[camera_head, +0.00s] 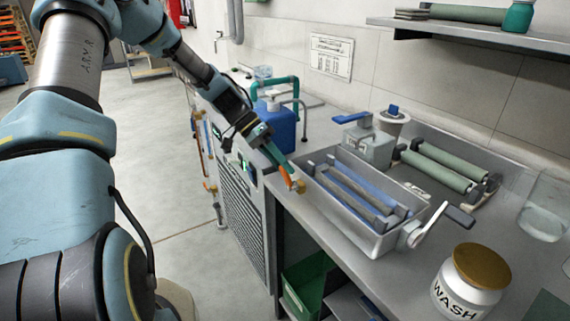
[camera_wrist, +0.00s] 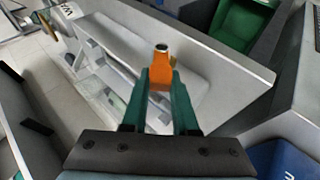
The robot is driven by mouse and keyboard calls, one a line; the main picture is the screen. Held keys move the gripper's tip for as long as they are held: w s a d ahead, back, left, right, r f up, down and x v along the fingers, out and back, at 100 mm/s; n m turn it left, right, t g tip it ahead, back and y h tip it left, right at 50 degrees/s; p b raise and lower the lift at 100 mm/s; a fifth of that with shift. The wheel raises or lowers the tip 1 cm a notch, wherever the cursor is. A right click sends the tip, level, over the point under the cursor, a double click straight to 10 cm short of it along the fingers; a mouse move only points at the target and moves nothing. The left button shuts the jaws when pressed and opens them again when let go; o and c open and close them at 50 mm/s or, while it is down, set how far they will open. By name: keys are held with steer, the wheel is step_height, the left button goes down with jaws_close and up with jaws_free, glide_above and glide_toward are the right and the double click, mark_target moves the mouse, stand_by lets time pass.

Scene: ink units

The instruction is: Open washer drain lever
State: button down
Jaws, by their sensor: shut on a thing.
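The washer (camera_head: 385,242) is a grey metal trough with long bars inside, on the counter. A brass drain fitting (camera_head: 298,187) sits at its left end by the counter edge. The orange drain lever (camera_head: 286,177) is beside it; the wrist view shows the lever (camera_wrist: 160,82) between the green fingertips, with a dark-topped brass end just beyond. My gripper (camera_head: 282,166) reaches in from the upper left, and in the wrist view its fingers (camera_wrist: 160,88) are shut on the lever. The fingers hide part of the lever, and I cannot tell how far it is turned.
A crank handle (camera_head: 432,226) sticks out at the washer's front right. A blue jug (camera_head: 280,128) stands close behind my gripper. A WASH jar (camera_head: 470,283) is at the front right. Green rollers (camera_head: 440,168) lie behind the washer. A green bin (camera_head: 306,283) is below the counter.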

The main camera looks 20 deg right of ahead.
steer(key=shift+w+f+g, duration=0.25)
steer(key=shift+w+g, duration=0.05)
steer(key=shift+g, duration=0.3)
steer(key=c, duration=0.7)
jaws_free()
steer(key=b+v, duration=0.1)
steer(key=v, duration=0.4)
steer(key=b+v, duration=0.2)
steer(key=v, duration=0.4)
steer(key=shift+a+f, duration=0.15)
steer(key=shift+f, duration=0.1)
steer(key=shift+n, duration=0.3)
